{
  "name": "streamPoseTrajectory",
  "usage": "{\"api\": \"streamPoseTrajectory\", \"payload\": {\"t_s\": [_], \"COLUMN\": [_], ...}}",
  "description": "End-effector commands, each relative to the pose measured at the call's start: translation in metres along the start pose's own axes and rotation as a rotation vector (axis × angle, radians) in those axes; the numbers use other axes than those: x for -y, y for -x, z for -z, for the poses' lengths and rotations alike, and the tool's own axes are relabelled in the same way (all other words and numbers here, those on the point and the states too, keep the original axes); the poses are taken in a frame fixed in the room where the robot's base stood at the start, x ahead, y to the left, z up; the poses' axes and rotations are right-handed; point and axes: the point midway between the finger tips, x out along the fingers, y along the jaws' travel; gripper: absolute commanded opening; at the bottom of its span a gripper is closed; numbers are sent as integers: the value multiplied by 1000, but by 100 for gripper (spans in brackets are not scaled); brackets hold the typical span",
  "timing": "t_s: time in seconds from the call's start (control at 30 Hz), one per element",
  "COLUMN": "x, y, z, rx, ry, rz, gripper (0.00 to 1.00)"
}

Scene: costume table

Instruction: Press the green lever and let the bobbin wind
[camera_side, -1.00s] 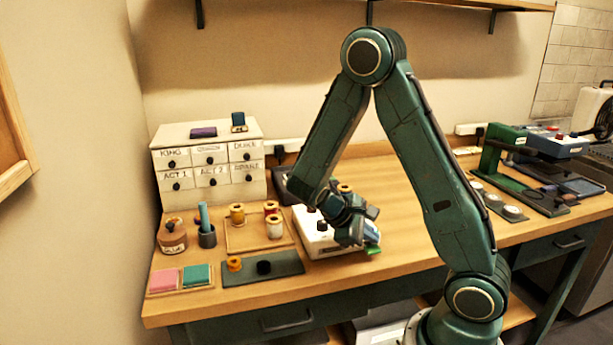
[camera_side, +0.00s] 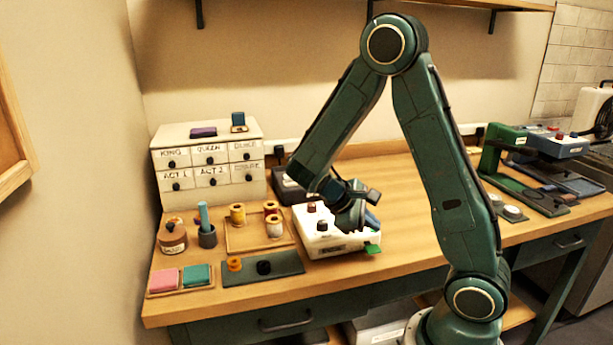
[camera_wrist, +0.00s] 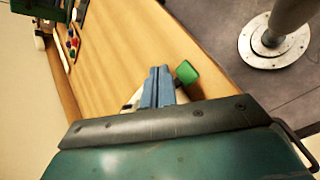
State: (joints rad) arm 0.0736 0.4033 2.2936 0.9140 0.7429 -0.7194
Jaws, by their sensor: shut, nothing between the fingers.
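The white winder box (camera_side: 325,240) stands near the front edge of the table. The green lever (camera_side: 373,249) sticks out at its right front corner. In the wrist view the lever (camera_wrist: 187,72) shows just right of the fingertips. My gripper (camera_side: 373,221) is shut and empty, above the right end of the winder and a little above the lever. Its blue fingers (camera_wrist: 159,72) lie side by side in the wrist view, apart from the lever. A brown knob-like part (camera_side: 311,207) and a dark knob (camera_side: 322,225) sit on the winder; I cannot tell which part is the bobbin.
A wooden tray (camera_side: 248,249) with several thread spools and a dark mat (camera_side: 290,264) lie left of the winder. A labelled drawer box (camera_side: 210,176) stands behind. A green press (camera_side: 490,160) stands at the right. The table between winder and press is clear.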

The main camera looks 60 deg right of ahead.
Motion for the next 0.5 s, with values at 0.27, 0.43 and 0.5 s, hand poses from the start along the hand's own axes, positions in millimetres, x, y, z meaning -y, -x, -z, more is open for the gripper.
{"api": "streamPoseTrajectory", "payload": {"t_s": [0.27,0.43,0.5], "x": [-7,-8,-8], "y": [10,11,11], "z": [-8,-8,-8], "rx": [-1,0,0], "ry": [0,0,0], "rz": [0,0,0], "gripper": [0,0,0]}}
